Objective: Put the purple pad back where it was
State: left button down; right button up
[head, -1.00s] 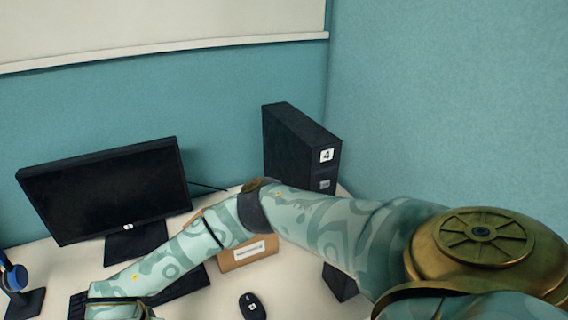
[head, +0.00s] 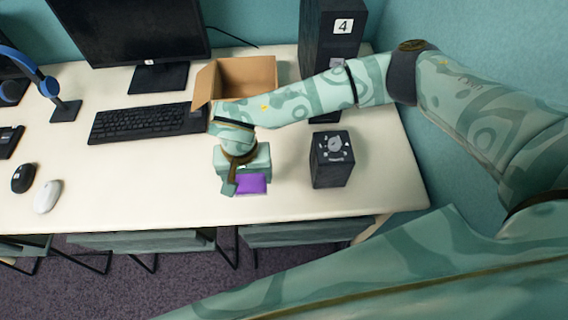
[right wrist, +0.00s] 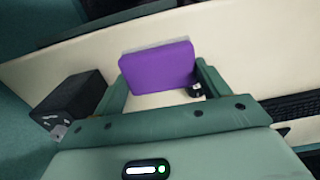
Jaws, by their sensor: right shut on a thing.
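The purple pad (head: 252,184) is in my right gripper (head: 245,178), over the front part of the white desk, right of the middle. In the right wrist view the pad (right wrist: 158,62) sits between the two green fingers of the gripper (right wrist: 160,85), which are shut on it. I cannot tell whether the pad touches the desk. My left gripper is not in view.
An open cardboard box (head: 250,72) stands behind my right forearm, beside the keyboard (head: 140,122). A black box with white marks (head: 331,160) stands right of the gripper. A dark tower (head: 325,50) is at the back. The desk's front middle is clear.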

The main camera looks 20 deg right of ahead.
jog(key=w+d+f, duration=0.2)
jog(key=d, duration=0.1)
jog(key=w+d+f+b, duration=0.1)
jog(key=w+d+f, duration=0.1)
jog(key=f, duration=0.1)
jog(key=w+d+f+b, duration=0.1)
jog(key=w+d+f, duration=0.1)
jog(key=d+f, duration=0.1)
jog(key=shift+d, duration=0.3)
jog(key=f, duration=0.1)
jog(key=f+b, duration=0.1)
jog(key=f, duration=0.2)
jog(key=shift+w+d+b, duration=0.15)
jog(key=shift+d+b, duration=0.1)
jog(key=shift+b, duration=0.1)
jog(key=shift+r, duration=0.1)
jog(key=o, duration=0.9)
